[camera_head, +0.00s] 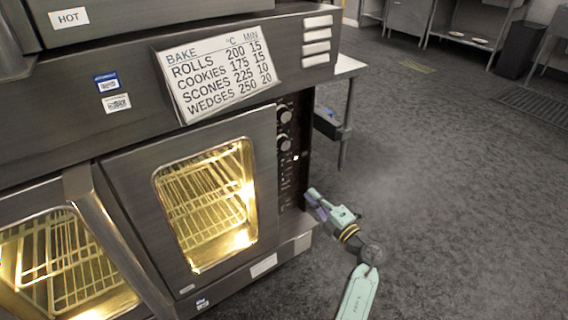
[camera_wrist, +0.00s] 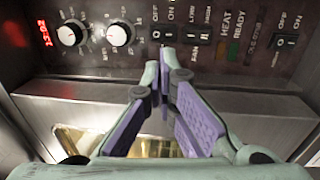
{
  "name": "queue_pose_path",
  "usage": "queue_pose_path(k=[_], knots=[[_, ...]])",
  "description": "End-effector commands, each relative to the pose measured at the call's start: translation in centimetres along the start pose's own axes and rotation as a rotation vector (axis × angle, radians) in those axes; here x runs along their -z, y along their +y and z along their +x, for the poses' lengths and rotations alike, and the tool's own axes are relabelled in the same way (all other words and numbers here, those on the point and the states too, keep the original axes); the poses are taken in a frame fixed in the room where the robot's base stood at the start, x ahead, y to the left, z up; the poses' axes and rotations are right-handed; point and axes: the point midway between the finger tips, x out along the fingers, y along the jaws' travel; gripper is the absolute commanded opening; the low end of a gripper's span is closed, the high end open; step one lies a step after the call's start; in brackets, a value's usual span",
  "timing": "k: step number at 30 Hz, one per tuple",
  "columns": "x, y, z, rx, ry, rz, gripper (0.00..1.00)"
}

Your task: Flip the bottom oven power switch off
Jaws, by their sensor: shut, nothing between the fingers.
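The lower oven (camera_head: 125,165) has a lit glass door and a dark control panel (camera_head: 289,190) along its right edge. In the wrist view the control panel (camera_wrist: 220,70) carries an OFF/ON rocker switch (camera_wrist: 164,33), a LOW/HIGH fan switch (camera_wrist: 194,36) and another OFF/ON switch (camera_wrist: 286,41) at the right. I cannot tell the power label on either OFF/ON switch. My gripper (camera_wrist: 164,62) is shut and empty, its tips close to the first OFF/ON switch; contact is unclear. In the head view my gripper (camera_head: 310,198) is beside the panel's lower part.
Two knobs (camera_wrist: 94,36) and a red display (camera_wrist: 44,33) reading 13:02 sit left of the switches. A bake-times sign (camera_head: 215,72) hangs above the door. A metal table (camera_head: 345,100) stands behind the oven. The grey floor (camera_head: 450,190) at right is clear.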

Motion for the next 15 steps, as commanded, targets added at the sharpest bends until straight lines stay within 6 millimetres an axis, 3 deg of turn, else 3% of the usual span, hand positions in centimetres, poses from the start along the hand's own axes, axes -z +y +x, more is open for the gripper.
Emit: queue_pose_path(k=[10,15], knots=[[0.0,0.1,0.4,-0.001,0.000,0.000,0.00],[0.1,0.2,2.6,-0.001,0.004,-0.001,0.00]])
